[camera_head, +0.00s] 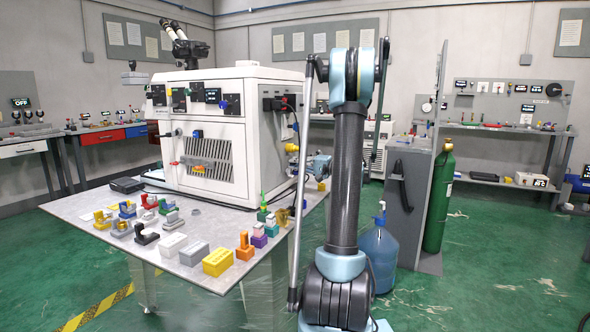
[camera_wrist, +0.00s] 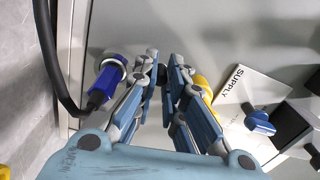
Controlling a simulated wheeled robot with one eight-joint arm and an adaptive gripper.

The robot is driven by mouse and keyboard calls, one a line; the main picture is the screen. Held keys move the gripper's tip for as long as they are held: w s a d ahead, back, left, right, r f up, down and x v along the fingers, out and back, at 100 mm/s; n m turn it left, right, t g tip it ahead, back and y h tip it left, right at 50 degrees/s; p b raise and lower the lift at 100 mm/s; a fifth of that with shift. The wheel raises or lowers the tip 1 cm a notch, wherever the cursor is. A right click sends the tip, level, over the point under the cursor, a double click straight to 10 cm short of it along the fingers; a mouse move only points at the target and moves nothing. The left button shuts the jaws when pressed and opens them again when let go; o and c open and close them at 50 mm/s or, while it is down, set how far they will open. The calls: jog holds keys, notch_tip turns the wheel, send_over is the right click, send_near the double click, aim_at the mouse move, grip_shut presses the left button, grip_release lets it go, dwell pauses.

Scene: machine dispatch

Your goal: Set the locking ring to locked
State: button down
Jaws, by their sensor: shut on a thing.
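In the wrist view my gripper (camera_wrist: 163,68) has its fingertips close together near the top middle, just right of a blue plug (camera_wrist: 104,82). What lies between the tips is small, dark and mostly hidden by the fingers. The blue plug sits in a round pale collar (camera_wrist: 119,62) on a light panel; the left finger overlaps its edge, and I cannot tell if they touch. I cannot tell for certain which part is the locking ring or how it is set.
A yellow part (camera_wrist: 205,87) shows behind the right finger. A SUPPLY label (camera_wrist: 240,88) and a blue knob (camera_wrist: 259,121) are on the right. A black cable (camera_wrist: 52,60) hangs left. The white machine (camera_head: 265,150) stands on a table (camera_head: 80,205) with several small parts.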

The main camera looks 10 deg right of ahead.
jog(key=shift+w+d+m, duration=0.35)
jog(key=shift+w+m, duration=0.05)
jog(key=shift+m, duration=0.7)
jog(key=shift+w+d+m, duration=0.3)
jog(key=shift+w+m, duration=0.1)
jog(key=shift+m, duration=0.7)
jog(key=c, duration=1.9)
grip_release()
jog(key=shift+w, duration=0.15)
jog(key=v, duration=1.2)
